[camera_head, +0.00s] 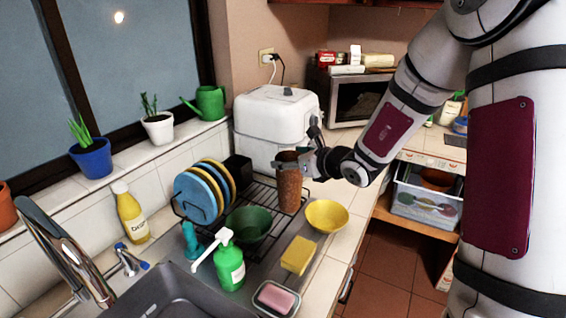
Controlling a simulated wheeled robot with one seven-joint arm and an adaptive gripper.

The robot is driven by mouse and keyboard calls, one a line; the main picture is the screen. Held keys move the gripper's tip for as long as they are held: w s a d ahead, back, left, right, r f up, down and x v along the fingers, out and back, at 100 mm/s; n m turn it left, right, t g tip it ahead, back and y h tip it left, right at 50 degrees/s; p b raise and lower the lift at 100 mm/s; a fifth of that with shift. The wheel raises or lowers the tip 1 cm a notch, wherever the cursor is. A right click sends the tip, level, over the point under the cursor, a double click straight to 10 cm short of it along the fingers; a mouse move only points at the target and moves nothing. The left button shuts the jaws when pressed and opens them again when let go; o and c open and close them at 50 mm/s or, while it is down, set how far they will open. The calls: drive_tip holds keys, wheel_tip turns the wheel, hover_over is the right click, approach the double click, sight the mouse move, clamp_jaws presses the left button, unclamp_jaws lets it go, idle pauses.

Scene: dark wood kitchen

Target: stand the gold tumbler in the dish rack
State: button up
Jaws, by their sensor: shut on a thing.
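The gold tumbler (289,187) is a tall brown-gold cylinder, upright over the right part of the black wire dish rack (262,196). My gripper (306,166) comes in from the right and is shut on the tumbler near its top. The tumbler's lower end is at the rack's wires; I cannot tell whether it touches them. The rack also holds several blue and yellow plates (197,195) on the left and a dark green bowl (249,228) in front.
A yellow bowl (327,215), a yellow sponge (298,255), a green soap bottle (229,265) and a pink soap dish (276,299) stand close in front. A white appliance (272,125) is behind the rack. The sink (170,297) is at front left.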

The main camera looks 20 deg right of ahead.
sight(284, 161)
drive_tip(key=shift+w+f+p, duration=0.15)
drive_tip(key=shift+w+f, duration=0.5)
drive_tip(key=shift+w, duration=0.45)
drive_tip(key=shift+w+f+p, duration=0.1)
drive_tip(key=shift+w+f, duration=0.6)
drive_tip(key=shift+w, duration=0.4)
drive_tip(key=shift+w+f+p, duration=0.15)
drive_tip(key=shift+w+f, duration=0.5)
drive_tip(key=shift+w, duration=0.45)
drive_tip(key=shift+f, duration=0.1)
drive_tip(key=o, duration=2)
drive_tip(key=shift+f, duration=0.1)
drive_tip(key=shift+c, duration=0.2)
